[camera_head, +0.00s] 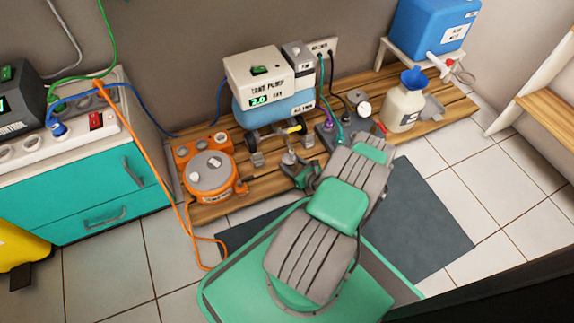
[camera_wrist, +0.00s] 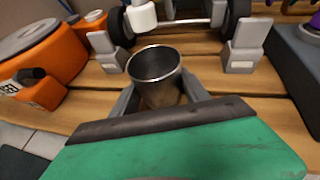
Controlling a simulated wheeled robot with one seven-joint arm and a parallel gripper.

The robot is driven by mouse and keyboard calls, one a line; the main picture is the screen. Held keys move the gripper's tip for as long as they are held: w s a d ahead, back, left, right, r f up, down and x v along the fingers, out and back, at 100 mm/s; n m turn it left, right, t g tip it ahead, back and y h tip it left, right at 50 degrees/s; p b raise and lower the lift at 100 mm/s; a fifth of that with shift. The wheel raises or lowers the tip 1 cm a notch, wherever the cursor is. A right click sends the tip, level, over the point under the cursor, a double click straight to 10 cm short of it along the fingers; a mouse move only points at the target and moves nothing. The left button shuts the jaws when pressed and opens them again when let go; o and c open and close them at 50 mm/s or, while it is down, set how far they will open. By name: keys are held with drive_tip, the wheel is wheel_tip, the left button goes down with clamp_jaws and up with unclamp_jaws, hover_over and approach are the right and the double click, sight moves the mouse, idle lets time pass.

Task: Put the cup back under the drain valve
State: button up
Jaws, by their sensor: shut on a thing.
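A small metal cup (camera_wrist: 158,86) stands roughly upright between the grey fingers of my gripper (camera_wrist: 160,92) in the wrist view. Its open top faces up and its inside looks dark and empty. My gripper is shut on it. In the head view the cup (camera_head: 289,157) is tiny, at the tip of my gripper (camera_head: 299,168), in front of the tank pump. A yellow part that looks like the drain valve (camera_head: 294,129) sticks out below the blue tank (camera_head: 275,106). In the wrist view a white fitting (camera_wrist: 143,17) shows just beyond the cup. I cannot tell whether the cup touches the deck.
The pump's wheels (camera_wrist: 239,14) and grey chocks (camera_wrist: 244,48) flank the cup's far side. An orange canister (camera_head: 209,172) stands left on the wooden deck (camera_head: 222,209). A dark box with knobs (camera_head: 326,134) and a cream bottle (camera_head: 403,108) stand right.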

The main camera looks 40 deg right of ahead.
sight(296, 166)
drive_tip(key=shift+s+d+r, duration=0.1)
drive_tip(key=shift+d, duration=0.05)
drive_tip(key=shift+f, duration=0.2)
drive_tip(key=o, duration=1.4)
drive_tip(key=p+v, duration=0.3)
drive_tip(key=v, duration=0.4)
drive_tip(key=shift+d+r, duration=0.1)
drive_tip(key=shift+r, duration=0.1)
drive_tip(key=shift+s+r+p, duration=0.1)
drive_tip(key=shift+s+p, duration=0.2)
drive_tip(key=shift+s, duration=0.05)
